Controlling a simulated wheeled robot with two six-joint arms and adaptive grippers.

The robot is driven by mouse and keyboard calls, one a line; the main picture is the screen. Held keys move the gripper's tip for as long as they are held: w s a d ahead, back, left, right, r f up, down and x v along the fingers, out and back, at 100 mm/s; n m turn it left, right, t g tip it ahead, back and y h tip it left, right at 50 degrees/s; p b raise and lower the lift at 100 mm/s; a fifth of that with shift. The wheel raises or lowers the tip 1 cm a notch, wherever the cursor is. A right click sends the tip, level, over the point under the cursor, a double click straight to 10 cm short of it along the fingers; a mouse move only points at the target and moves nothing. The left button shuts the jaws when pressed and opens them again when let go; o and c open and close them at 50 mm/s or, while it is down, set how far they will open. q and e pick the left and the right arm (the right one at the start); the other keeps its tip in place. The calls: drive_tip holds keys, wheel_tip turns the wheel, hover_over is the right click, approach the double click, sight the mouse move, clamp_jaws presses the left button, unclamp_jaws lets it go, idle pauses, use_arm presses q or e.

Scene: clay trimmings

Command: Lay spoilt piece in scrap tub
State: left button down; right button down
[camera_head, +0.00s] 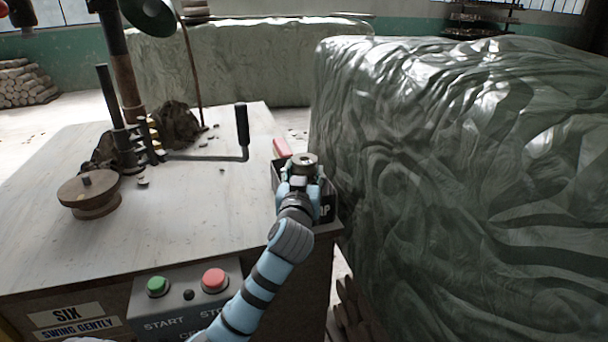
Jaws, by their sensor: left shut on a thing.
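My left gripper (304,174) comes up from the bottom edge and is shut on a grey round piece with a dark hole in its top (305,158). The piece is over the dark scrap tub (328,205) at the right edge of the workbench. My gripper and wrist cover most of the tub's inside and part of its white lettering, of which a "P" shows. I cannot tell whether the piece touches the tub. My right gripper is not in view.
The bench top (150,240) carries a cranked lever with a black handle (242,125), a round wooden wheel (88,192) and scattered crumbs. A red block (282,148) is by the tub's far end. A large plastic-wrapped mass (460,190) stands close on the right.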

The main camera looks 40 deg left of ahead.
use_arm(q)
drive_tip(key=c, duration=0.8)
unclamp_jaws()
drive_tip(key=shift+o, duration=0.2)
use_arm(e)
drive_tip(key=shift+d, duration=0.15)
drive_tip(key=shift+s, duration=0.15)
use_arm(q)
drive_tip(key=shift+r, duration=0.15)
drive_tip(key=shift+s+d, duration=0.2)
drive_tip(key=shift+s, duration=0.1)
drive_tip(key=p+v, duration=0.2)
drive_tip(key=v, duration=0.9)
drive_tip(key=shift+s, duration=0.2)
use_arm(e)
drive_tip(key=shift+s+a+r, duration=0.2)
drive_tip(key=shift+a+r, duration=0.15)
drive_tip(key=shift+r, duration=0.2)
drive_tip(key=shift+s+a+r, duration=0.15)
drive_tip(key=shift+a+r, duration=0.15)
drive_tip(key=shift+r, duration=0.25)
use_arm(q)
drive_tip(key=shift+d, duration=0.1)
